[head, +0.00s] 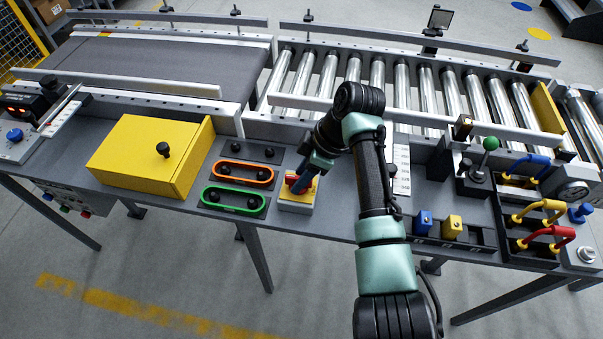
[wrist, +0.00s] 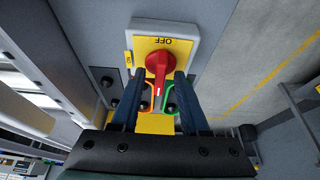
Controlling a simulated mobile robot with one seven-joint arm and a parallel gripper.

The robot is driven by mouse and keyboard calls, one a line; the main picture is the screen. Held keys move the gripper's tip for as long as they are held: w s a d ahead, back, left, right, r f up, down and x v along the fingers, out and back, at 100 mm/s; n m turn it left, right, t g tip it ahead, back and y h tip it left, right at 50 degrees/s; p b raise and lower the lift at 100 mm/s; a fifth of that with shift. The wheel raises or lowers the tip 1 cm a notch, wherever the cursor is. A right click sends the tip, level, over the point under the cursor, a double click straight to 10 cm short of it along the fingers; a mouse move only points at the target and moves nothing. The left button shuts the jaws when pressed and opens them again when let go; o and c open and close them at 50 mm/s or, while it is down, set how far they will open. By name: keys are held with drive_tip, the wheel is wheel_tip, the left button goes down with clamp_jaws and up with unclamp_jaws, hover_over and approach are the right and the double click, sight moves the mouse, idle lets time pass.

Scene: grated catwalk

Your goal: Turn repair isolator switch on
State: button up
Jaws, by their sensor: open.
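The repair isolator switch is a yellow plate (head: 298,203) on a pale base with a red rotary handle (head: 292,181). In the wrist view, the plate (wrist: 180,48) reads OFF, upside down, along its top edge, and a small yellow label (wrist: 128,58) sits at its left. The red handle (wrist: 158,62) points down the picture, with a white mark near its lower end. My gripper (wrist: 159,76) is open, with one dark blue finger on each side of the handle. I cannot tell whether either finger touches it. In the head view, my gripper (head: 303,181) partly covers the switch.
Orange (head: 238,173) and green (head: 234,199) looped handles lie left of the switch, beside a yellow box (head: 150,155). Blue (head: 423,222) and yellow (head: 452,226) blocks sit to the right. Conveyor rollers (head: 400,85) and a guard rail run behind.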

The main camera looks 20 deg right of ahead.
clamp_jaws()
drive_tip(key=shift+r+p, duration=0.15)
drive_tip(key=shift+p, duration=0.25)
drive_tip(key=m+p, duration=0.2)
drive_tip(key=p, duration=0.1)
drive_tip(key=shift+s+a+r+m+t+h+p, duration=0.1)
drive_tip(key=shift+r+m+t+h+p, duration=0.1)
drive_tip(key=shift+m+t+h+p, duration=0.15)
drive_tip(key=m+h+p, duration=0.1)
drive_tip(key=m+p, duration=0.1)
drive_tip(key=m+t+p, duration=0.1)
drive_tip(key=m+p, duration=0.2)
drive_tip(key=shift+a+m+h, duration=0.1)
drive_tip(key=shift+m+h, duration=0.25)
drive_tip(key=m+h+p, duration=0.1)
drive_tip(key=m+p, duration=0.1)
drive_tip(key=m+h+p, duration=0.1)
drive_tip(key=m, duration=0.2)
drive_tip(key=shift+a+f+p, duration=0.15)
drive_tip(key=shift+p, duration=0.2)
drive_tip(key=m+h, duration=0.1)
drive_tip(key=m, duration=0.3)
drive_tip(key=shift+f+h+p, duration=0.1)
drive_tip(key=shift+h+p, duration=0.2)
drive_tip(key=shift+h, duration=0.1)
drive_tip(key=shift+m, duration=0.4)
unclamp_jaws()
drive_tip(key=shift+g, duration=0.25)
